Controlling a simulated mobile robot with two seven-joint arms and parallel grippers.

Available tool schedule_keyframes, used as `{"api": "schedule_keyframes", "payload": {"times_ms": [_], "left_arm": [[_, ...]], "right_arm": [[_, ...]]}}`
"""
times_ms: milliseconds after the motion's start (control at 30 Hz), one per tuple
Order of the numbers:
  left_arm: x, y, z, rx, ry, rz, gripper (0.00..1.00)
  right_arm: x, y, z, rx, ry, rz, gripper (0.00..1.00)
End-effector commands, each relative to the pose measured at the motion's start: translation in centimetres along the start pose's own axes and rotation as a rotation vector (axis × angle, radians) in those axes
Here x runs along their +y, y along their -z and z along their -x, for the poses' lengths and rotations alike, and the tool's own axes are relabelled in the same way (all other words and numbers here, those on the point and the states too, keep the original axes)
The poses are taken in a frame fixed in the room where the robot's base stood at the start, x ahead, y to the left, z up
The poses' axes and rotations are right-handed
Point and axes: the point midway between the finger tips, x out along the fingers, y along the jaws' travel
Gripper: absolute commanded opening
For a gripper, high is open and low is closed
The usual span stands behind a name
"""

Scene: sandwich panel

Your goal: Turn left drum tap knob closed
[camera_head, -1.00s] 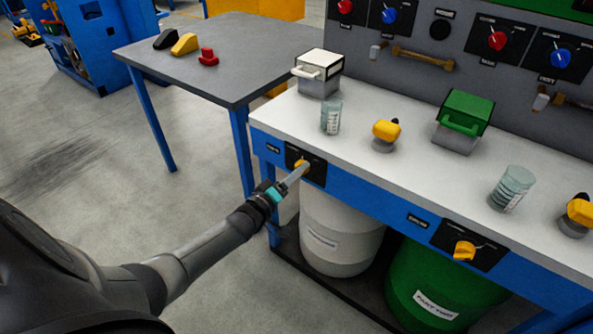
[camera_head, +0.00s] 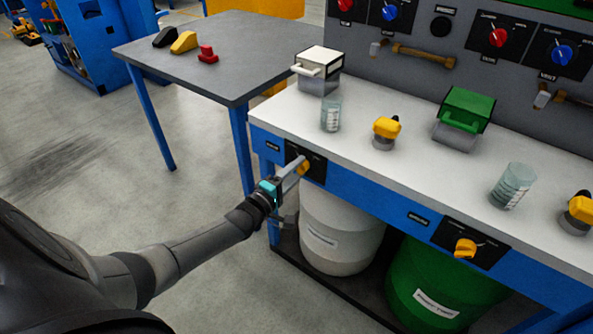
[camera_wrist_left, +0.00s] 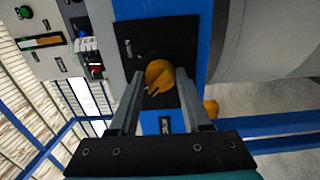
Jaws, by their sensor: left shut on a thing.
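The left drum tap knob is a yellow knob (camera_head: 304,166) on a black plate (camera_head: 318,169) set in the blue front edge of the workbench. In the left wrist view the knob (camera_wrist_left: 159,77) sits between the two fingers. My left gripper (camera_head: 297,172) reaches it from the front left and is shut on it; the fingers (camera_wrist_left: 160,90) look rotated against the plate. The fingers hide part of the knob in the head view. My right gripper is not in view.
A white drum (camera_head: 340,235) and a green drum (camera_head: 440,285) stand under the bench. A second yellow knob (camera_head: 464,248) is on the front edge to the right. A beaker (camera_head: 331,113) and a white-lidded box (camera_head: 318,72) stand on the bench above.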

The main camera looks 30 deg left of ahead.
Motion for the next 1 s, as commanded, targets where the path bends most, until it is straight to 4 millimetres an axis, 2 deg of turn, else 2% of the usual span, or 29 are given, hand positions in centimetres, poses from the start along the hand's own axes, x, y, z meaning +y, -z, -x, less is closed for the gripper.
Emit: {"api": "schedule_keyframes", "payload": {"times_ms": [400,433,700,1000], "left_arm": [[-0.09,-0.08,0.03,-0.001,0.002,0.012,0.00],[-0.09,-0.08,0.03,-0.001,0.002,0.012,0.50],[-0.04,-0.05,0.02,0.000,0.001,0.009,0.78],[0.01,-0.02,0.24,0.000,0.001,0.008,0.78]], "right_arm": [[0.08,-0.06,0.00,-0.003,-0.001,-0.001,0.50],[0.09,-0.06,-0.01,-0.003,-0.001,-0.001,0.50],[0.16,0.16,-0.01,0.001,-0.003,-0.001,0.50],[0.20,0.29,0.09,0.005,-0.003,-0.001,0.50]]}}
